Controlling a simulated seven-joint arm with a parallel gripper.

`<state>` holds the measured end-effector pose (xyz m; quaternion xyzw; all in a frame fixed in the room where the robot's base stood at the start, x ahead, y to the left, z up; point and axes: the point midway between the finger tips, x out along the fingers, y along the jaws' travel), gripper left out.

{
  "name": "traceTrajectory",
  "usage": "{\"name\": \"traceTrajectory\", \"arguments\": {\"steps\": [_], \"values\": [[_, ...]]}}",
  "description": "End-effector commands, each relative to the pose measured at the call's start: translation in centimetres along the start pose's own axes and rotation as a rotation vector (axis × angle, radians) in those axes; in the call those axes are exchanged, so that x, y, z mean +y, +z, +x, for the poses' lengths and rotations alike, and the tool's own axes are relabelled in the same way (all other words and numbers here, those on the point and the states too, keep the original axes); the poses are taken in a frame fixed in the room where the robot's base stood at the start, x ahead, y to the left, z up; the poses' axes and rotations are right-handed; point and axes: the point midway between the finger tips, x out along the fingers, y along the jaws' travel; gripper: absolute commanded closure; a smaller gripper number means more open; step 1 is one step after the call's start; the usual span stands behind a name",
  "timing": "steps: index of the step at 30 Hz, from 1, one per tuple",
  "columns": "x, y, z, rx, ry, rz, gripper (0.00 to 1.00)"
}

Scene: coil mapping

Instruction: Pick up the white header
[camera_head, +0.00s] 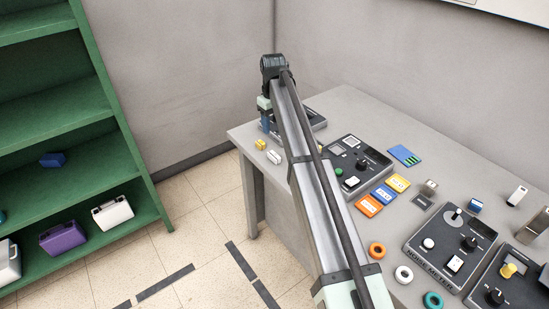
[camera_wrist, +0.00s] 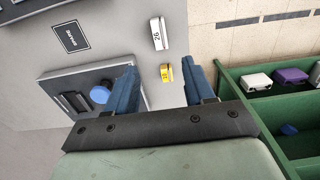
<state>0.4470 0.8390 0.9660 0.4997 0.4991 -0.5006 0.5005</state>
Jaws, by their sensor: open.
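The white header (camera_head: 274,157) is a small block near the left edge of the grey table, beside the yellow header (camera_head: 260,144). In the wrist view the white header (camera_wrist: 157,34) bears the number 26 and lies beyond my fingertips. The yellow header (camera_wrist: 166,73) shows between the two blue fingers in that view. My gripper (camera_wrist: 160,80) is open with nothing held. In the head view my gripper (camera_head: 266,122) points down behind the headers, at the far left end of the table, partly hidden by my arm.
A panel with a blue button (camera_wrist: 100,94) lies beside the fingers. Another dark panel (camera_head: 356,163) stands right of my arm, with several coloured cards and rings nearby. The table's left edge is close to the headers. A green shelf (camera_head: 62,110) with cases stands at left.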

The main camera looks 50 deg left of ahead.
Motion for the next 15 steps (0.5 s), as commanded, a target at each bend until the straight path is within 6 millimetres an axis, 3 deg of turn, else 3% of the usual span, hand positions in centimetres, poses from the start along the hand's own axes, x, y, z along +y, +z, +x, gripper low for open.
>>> {"name": "traceTrajectory", "arguments": {"steps": [15], "values": [[-0.1,0.0,7.6,0.001,-0.001,0.0,0.47]]}}
